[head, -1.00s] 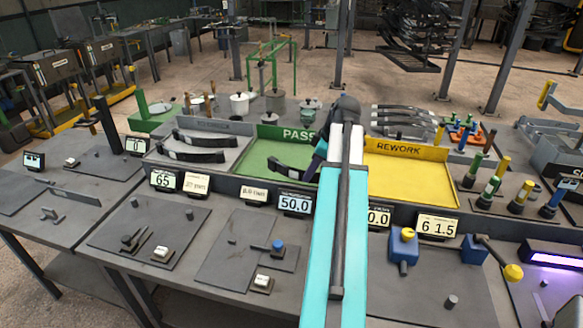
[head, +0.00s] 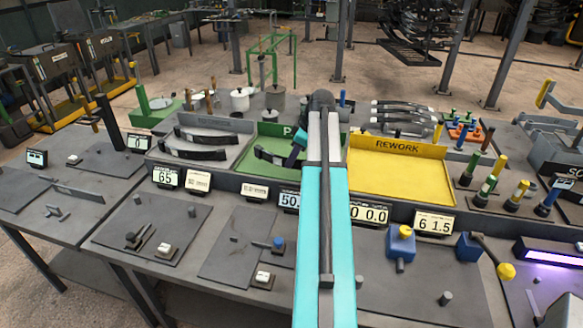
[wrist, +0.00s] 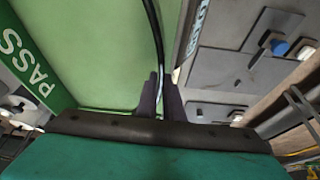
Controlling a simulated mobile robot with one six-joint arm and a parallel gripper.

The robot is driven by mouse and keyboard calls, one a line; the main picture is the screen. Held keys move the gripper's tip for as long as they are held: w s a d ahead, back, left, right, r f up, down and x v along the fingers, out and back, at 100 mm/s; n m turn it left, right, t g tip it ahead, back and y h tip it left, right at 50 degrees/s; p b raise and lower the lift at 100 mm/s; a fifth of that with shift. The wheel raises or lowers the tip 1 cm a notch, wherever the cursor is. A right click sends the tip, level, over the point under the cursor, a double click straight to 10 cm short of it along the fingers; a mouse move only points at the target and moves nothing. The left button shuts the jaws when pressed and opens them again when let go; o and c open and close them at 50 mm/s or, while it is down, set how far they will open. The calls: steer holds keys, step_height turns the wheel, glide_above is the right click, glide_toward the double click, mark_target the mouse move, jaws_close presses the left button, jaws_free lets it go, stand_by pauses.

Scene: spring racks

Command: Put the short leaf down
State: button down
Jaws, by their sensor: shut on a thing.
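The short leaf (head: 268,155) is a dark, slightly curved strip. In the head view it shows over the green PASS tray (head: 258,181), and its right part is hidden behind my gripper and arm. My gripper (head: 297,152) is shut on it. In the wrist view the leaf (wrist: 157,35) stands edge-on as a thin dark curve rising from between my two dark fingertips (wrist: 161,97). The green tray floor (wrist: 100,55) lies under and left of it, near the tray's right edge. I cannot tell whether the leaf touches the floor.
The yellow REWORK tray (head: 385,190) is right of the PASS tray and empty. A grey tray (head: 232,158) on the left holds dark leaves (head: 195,153). Small displays (head: 166,177) line the front ledge. Pots (head: 240,100) stand behind.

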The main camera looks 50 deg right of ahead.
mark_target(293, 166)
steer(key=shift+f+p, duration=0.85)
steer(key=shift+f, duration=0.85)
steer(key=shift+f, duration=0.1)
steer(key=c, duration=1.9)
jaws_free()
steer(key=b+v, duration=0.3)
steer(key=v, duration=0.9)
